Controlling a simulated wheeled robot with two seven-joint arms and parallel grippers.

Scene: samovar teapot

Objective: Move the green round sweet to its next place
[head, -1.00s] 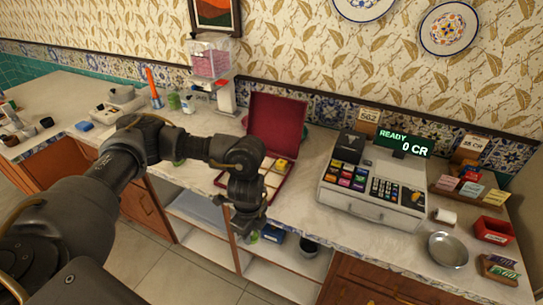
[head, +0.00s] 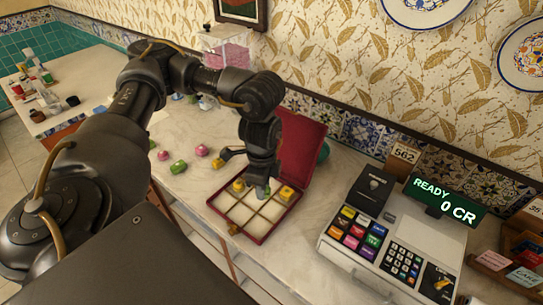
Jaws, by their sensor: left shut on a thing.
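My left gripper (head: 262,187) points down into the open sweet box (head: 262,238), over the back row of compartments. It is shut on the green round sweet, which is mostly hidden between the fingers; only a small grey-green patch shows at the tips. I cannot tell whether the sweet touches the compartment floor. A yellow sweet (head: 238,185) sits in the back left compartment, and another yellow sweet (head: 287,193) in the back right one. The front compartments look empty. My right gripper is not in view.
Left of the box on the counter lie a green squarish sweet (head: 178,167) and pink sweets (head: 163,155), (head: 201,150). The raised red lid (head: 300,145) stands behind the box. A cash register (head: 385,235) stands close on the right.

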